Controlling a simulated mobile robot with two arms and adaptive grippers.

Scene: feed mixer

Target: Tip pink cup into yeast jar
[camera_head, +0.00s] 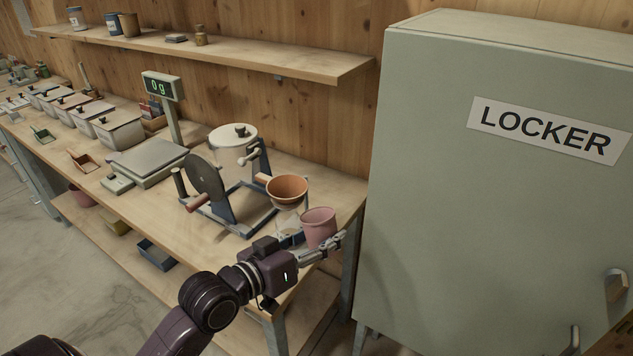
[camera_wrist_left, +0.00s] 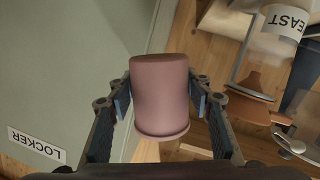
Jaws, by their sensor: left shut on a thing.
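The pink cup (camera_head: 319,228) is held near the right end of the bench and looks upright, with its open rim up in the head view. My left gripper (camera_head: 328,246) is shut on it. In the left wrist view the cup (camera_wrist_left: 160,95) sits between both fingers, and its inside is hidden. A pale jar (camera_wrist_left: 288,22) with a label reading "EAST" is partly in the wrist view, at the upper right, apart from the cup. In the head view a clear vessel (camera_head: 289,222) stands beside the cup, partly hidden; its label cannot be read. My right gripper is not in view.
An orange bowl (camera_head: 287,188) is just behind and above the cup, by the blue-framed crank mill (camera_head: 212,187). A lidded pot (camera_head: 233,150) and scale (camera_head: 149,160) stand farther left. The green locker (camera_head: 480,200) rises close on the right.

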